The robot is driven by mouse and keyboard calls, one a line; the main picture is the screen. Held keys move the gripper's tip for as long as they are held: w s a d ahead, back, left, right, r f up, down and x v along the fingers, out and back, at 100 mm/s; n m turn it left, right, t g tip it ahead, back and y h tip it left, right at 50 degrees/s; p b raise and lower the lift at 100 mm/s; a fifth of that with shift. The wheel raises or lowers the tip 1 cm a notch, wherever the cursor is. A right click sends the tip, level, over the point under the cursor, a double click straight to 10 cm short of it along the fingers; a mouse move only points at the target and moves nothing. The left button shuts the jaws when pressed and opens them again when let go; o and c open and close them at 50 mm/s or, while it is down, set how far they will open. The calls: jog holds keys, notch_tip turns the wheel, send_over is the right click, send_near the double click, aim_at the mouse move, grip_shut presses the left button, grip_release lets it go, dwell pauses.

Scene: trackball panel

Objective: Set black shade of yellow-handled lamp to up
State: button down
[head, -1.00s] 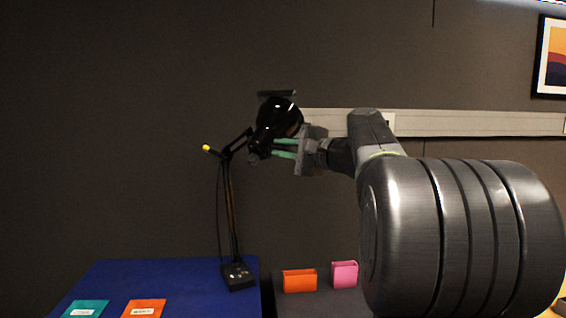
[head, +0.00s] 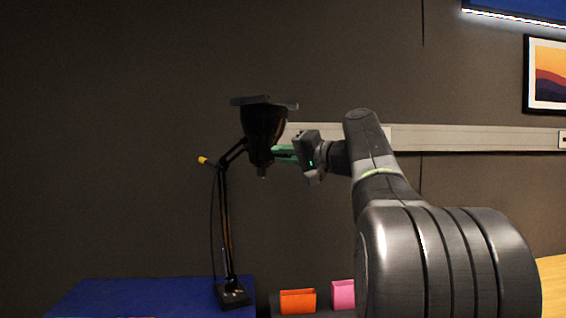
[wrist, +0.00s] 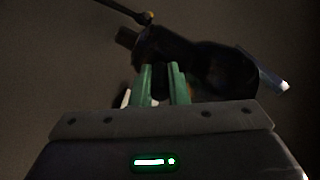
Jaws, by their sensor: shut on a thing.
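The lamp has a black shade (head: 264,126) on a jointed black arm above its base (head: 232,295). Its small yellow handle (head: 203,160) sticks out at the left of the arm joint. The shade stands upright with its wide, open end facing up and a flat dark piece across the top. My gripper (head: 281,153) has green fingers at the right side of the shade's narrow lower part, shut on it. In the wrist view the green fingers (wrist: 163,88) meet the dark shade (wrist: 205,65); the exact contact is dim.
The lamp base stands on a blue surface (head: 130,297). An orange holder (head: 298,301) and a pink holder (head: 343,295) stand to its right, below my arm. A pale wall rail (head: 470,140) runs behind. The space left of the lamp is clear.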

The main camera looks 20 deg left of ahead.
jog(key=shift+w+f+n, duration=0.1)
jog(key=shift+n, duration=0.3)
jog(key=c, duration=1.4)
grip_release()
jog(key=shift+d, duration=0.1)
jog(key=v, duration=1.3)
jog(key=shift+d, duration=0.3)
jog(key=shift+a, duration=0.1)
jog(key=x, duration=1.3)
jog(key=shift+a, duration=0.3)
